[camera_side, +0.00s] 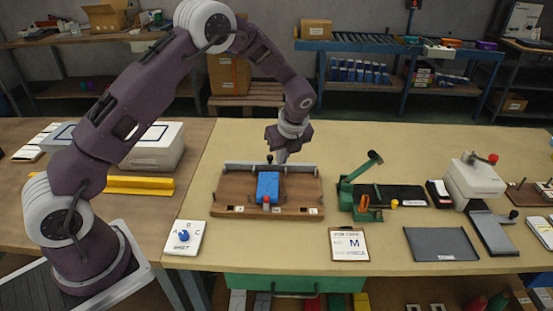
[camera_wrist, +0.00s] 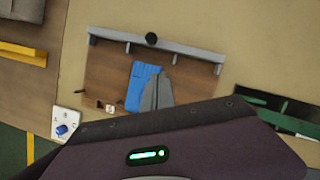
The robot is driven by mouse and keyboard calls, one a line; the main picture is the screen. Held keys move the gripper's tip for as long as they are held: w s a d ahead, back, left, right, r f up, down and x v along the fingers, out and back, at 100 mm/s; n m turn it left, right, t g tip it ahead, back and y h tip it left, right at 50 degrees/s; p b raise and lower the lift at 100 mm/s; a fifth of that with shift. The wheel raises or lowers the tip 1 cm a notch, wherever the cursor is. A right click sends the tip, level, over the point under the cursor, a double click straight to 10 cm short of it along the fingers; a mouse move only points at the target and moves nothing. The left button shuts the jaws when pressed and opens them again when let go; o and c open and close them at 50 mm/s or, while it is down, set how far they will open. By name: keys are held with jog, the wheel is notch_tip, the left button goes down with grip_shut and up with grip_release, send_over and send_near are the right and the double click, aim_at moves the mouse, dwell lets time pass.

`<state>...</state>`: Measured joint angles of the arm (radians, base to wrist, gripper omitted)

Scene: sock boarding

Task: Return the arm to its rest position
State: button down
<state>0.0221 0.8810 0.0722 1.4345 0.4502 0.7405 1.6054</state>
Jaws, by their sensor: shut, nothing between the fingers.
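My gripper (camera_side: 281,156) hangs below my wrist over the back part of a brown wooden board fixture (camera_side: 235,190). Its fingers are together with nothing between them. A blue sock-like piece (camera_side: 268,186) lies in the middle of the fixture, in front of and below the fingertips. In the wrist view, the blue piece (camera_wrist: 139,88) shows beside grey finger shapes (camera_wrist: 157,95), which hide part of the fixture. A small red-and-white piece (camera_side: 267,203) sits at the blue piece's front end.
A dial box (camera_side: 184,238) stands left of the fixture. A yellow bar (camera_side: 138,185) and white case (camera_side: 155,147) lie left.

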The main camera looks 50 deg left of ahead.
jog(key=s+d+r+n+t+h, duration=0.1)
jog(key=s+d+r+n, duration=0.3)
jog(key=s+r, duration=0.55)
jog(key=s+d+r+n+t+h, duration=0.15)
jog(key=s+r+n, duration=0.45)
jog(key=r, duration=0.6)
jog(key=s+d+n+h, duration=0.1)
jog(key=s+d+n, duration=0.1)
jog(key=s+n, duration=0.4)
jog(key=s+d+r+n+t, duration=0.1)
jog(key=s+n, duration=0.4)
jog(key=s, duration=0.8)
jog(key=shift+d+n+h, duration=0.35)
jog(key=shift+d+n, duration=0.05)
jog(key=shift+d, duration=0.2)
jog(key=shift+r+t, duration=0.1)
jog(key=shift+t, duration=0.15)
